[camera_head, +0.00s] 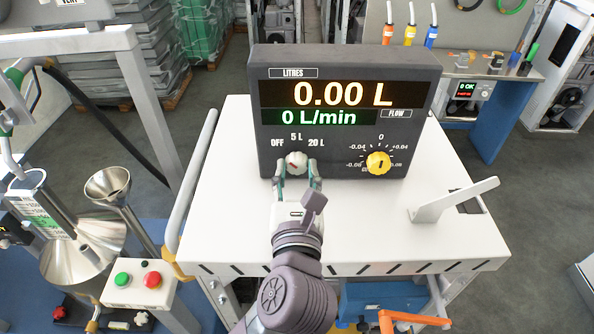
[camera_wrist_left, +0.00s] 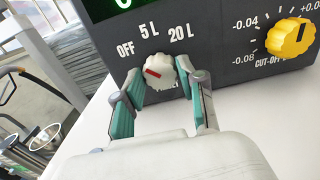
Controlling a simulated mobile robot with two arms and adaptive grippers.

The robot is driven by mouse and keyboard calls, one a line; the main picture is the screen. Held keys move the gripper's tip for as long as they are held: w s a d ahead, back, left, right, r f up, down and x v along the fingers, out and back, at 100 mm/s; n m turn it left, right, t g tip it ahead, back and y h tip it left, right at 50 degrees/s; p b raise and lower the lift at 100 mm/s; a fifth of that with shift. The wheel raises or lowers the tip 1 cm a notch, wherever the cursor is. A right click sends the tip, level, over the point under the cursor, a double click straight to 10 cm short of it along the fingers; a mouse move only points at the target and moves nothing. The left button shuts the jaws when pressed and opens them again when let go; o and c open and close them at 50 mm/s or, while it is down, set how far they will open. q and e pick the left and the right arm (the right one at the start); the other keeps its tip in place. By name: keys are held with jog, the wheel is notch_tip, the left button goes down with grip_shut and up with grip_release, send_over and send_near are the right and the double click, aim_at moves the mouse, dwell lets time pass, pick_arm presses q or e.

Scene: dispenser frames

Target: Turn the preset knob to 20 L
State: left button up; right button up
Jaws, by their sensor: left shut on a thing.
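The preset knob (camera_head: 297,160) is a white round knob with a red mark, low on the left of the dark dispenser panel (camera_head: 262,120). It also shows in the wrist view (camera_wrist_left: 160,70), where the red mark lies left of its middle, on the OFF side. The labels OFF, 5 L and 20 L run left to right above it. My left gripper (camera_head: 297,170) is shut on the knob, one teal-padded finger on each side, as the wrist view also shows (camera_wrist_left: 164,78). The display (camera_head: 343,95) reads 0.00 L and 0 L/min. My right gripper is out of view.
A yellow cut-off knob (camera_head: 378,162) sits to the right on the same panel. The panel stands on a white table (camera_head: 370,225) with a white angled bracket (camera_head: 450,203) at the right. A button box (camera_head: 138,284) and metal funnels (camera_head: 108,185) are at the left.

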pick_arm(q)
jog(key=c, duration=0.5)
jog(key=shift+r+m+p, duration=0.2)
jog(key=shift+m+p, duration=0.7)
jog(key=shift+p, duration=0.35)
jog(key=m+p, duration=0.3)
jog(key=p, duration=0.1)
jog(key=shift+m, duration=0.3)
jog(key=shift+m+p, duration=0.55)
jog(key=shift+m, duration=0.25)
jog(key=shift+f+m+p, duration=0.15)
jog(key=shift+m+p, duration=0.15)
jog(key=shift+m, duration=1.6)
jog(key=m, duration=0.4)
jog(key=shift+m, duration=1.5)
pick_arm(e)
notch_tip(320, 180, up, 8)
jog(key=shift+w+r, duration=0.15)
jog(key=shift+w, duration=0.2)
